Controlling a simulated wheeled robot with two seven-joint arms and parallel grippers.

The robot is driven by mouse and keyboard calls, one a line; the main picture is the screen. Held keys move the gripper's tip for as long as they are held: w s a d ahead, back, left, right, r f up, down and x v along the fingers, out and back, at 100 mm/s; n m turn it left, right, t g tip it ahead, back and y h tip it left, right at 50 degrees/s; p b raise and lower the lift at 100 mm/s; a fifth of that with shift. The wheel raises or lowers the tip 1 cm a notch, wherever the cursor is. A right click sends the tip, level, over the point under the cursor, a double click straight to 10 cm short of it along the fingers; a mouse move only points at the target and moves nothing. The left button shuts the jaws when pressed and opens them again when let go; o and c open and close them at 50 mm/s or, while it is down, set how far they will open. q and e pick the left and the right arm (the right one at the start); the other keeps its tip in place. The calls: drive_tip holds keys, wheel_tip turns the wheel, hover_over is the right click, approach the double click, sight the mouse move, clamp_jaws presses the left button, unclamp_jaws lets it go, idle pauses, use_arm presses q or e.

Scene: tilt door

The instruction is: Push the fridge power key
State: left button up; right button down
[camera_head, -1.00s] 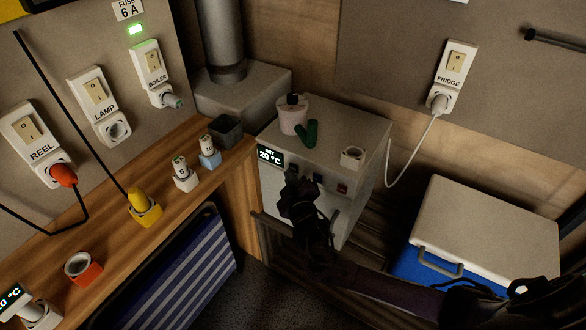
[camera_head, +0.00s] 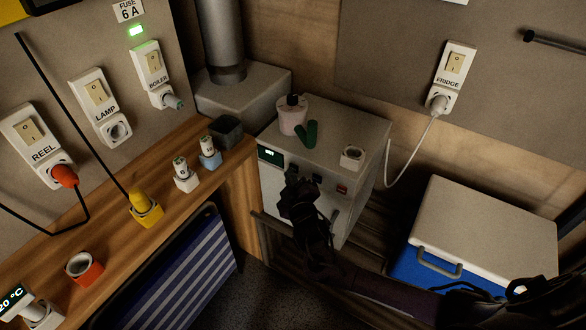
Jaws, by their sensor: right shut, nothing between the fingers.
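The fridge, a grey box (camera_head: 345,128), stands at the middle; a white cord from the socket labelled FRIDGE (camera_head: 447,80) runs down toward its right side. Its front has a dark display (camera_head: 270,155) with a small pale lit patch. A row of small dark keys runs to the right of the display, including one key (camera_head: 317,178) and a reddish one (camera_head: 342,189). My right gripper (camera_head: 291,180) is shut and empty, its tip at the left end of this row. It hides the key there, and I cannot tell whether it touches. My left gripper is not in view.
A pinkish jar (camera_head: 292,118), a green object (camera_head: 307,134) and a white round-holed block (camera_head: 353,157) sit on the fridge. A blue cooler with a pale lid (camera_head: 485,225) stands at right. A wooden counter (camera_head: 110,245) with plugs and sockets runs along the left.

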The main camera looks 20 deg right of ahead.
drive_tip(key=s+a+p, duration=0.1)
drive_tip(key=s+a, duration=0.2)
drive_tip(key=a, duration=0.1)
drive_tip(key=shift+s+a+p, duration=0.35)
idle(0.5)
drive_tip(key=s+d+f+m+g, duration=0.1)
drive_tip(key=s+d+f+g, duration=0.3)
drive_tip(key=f, duration=0.6)
drive_tip(key=s+d+f+m+g+p, duration=0.1)
drive_tip(key=s+f+g, duration=0.1)
drive_tip(key=s+f, duration=0.6)
drive_tip(key=s+d+f+g, duration=0.3)
drive_tip(key=s+f, duration=0.1)
drive_tip(key=f, duration=0.7)
drive_tip(key=s+f+m+g+y, duration=0.1)
drive_tip(key=s+f, duration=0.5)
drive_tip(key=s, duration=0.9)
drive_tip(key=s+f+m+g, duration=0.3)
drive_tip(key=s+f+g, duration=0.3)
drive_tip(key=s, duration=1)
drive_tip(key=shift+a+f+y+p, duration=0.35)
drive_tip(key=shift+a+y+p, duration=0.05)
